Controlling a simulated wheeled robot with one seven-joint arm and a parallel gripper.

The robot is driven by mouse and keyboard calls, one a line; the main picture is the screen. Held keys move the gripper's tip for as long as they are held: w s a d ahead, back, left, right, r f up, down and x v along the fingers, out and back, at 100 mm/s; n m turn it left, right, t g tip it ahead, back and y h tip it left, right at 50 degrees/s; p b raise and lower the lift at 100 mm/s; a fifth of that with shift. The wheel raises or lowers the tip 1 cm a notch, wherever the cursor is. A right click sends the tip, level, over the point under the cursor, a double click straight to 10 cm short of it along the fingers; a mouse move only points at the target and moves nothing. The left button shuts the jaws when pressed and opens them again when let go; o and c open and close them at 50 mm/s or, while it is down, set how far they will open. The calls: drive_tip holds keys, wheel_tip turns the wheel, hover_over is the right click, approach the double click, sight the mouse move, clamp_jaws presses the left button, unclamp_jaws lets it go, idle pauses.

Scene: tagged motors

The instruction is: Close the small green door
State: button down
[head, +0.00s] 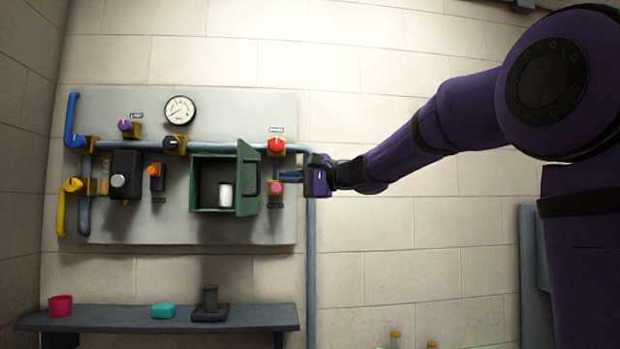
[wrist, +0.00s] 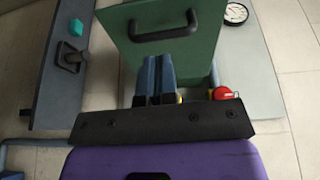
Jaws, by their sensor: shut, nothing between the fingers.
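The small green door (head: 247,179) stands open on the right side of a green box (head: 197,184) on the wall panel. It sticks out from the box and has a black handle (head: 256,178). A white cylinder (head: 225,193) stands inside the box. My gripper (head: 284,176) is shut and empty, just right of the door in the head view. In the wrist view the door (wrist: 178,45) and its black handle (wrist: 165,31) fill the upper middle, and the shut fingers (wrist: 158,76) point at its face below the handle. I cannot tell whether they touch it.
A red knob (head: 276,145) and a pink knob (head: 276,187) sit close to my gripper on the panel (head: 225,108). A gauge (head: 180,110) and several other knobs are at left. A shelf (head: 255,312) with a few objects is below.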

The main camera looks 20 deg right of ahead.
sight(258, 181)
drive_tip(key=shift+x, duration=2.3)
drive_tip(key=shift+a, duration=0.1)
